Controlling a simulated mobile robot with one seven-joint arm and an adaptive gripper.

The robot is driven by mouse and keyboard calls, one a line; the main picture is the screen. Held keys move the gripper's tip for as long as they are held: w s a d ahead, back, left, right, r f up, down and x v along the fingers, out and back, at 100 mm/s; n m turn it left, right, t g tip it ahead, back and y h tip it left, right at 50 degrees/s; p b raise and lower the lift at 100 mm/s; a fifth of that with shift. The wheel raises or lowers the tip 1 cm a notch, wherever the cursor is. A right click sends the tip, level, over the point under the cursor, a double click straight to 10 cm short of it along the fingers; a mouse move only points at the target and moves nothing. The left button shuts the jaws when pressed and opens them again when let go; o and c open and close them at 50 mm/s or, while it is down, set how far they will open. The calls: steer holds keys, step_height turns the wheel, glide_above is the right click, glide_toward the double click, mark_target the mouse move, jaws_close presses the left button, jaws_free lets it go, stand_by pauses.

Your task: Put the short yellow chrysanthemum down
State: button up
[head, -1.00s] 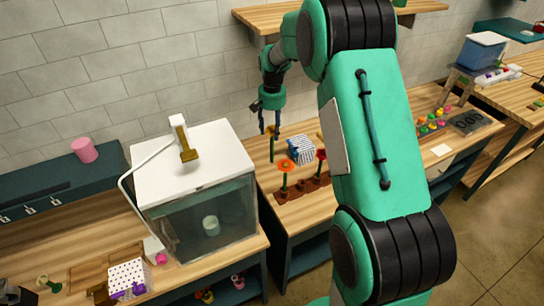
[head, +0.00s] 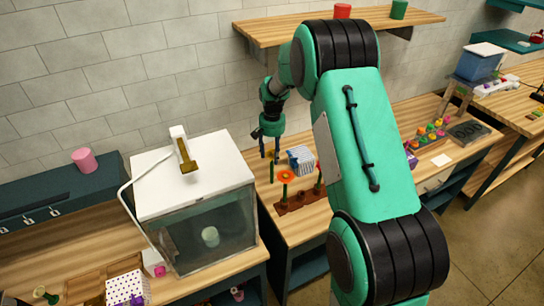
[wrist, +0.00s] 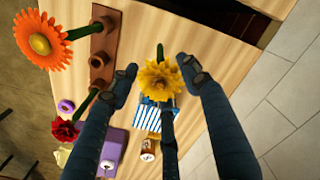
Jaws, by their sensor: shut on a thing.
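The yellow chrysanthemum (wrist: 160,80) is between my gripper's fingers in the wrist view. My gripper (wrist: 158,72) is shut on it, with the bloom facing the camera and a green stem end showing past it. In the head view my gripper (head: 270,158) is low over the middle bench, and a green stem (head: 271,174) shows below its fingers. The bloom is hard to make out there. Whether the stem touches the bench I cannot tell.
A brown flower holder (head: 303,203) with an orange flower (head: 286,175) and a red flower (wrist: 66,130) is close by. A blue-striped box (head: 301,160) stands behind. A glass-fronted tank (head: 208,232) is to the left. Bare wood (wrist: 215,50) lies beside the gripper.

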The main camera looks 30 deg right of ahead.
steer(key=shift+f, duration=0.9)
steer(key=o, duration=1.1)
step_height(320, 180, up, 12)
steer(key=shift+r, duration=0.15)
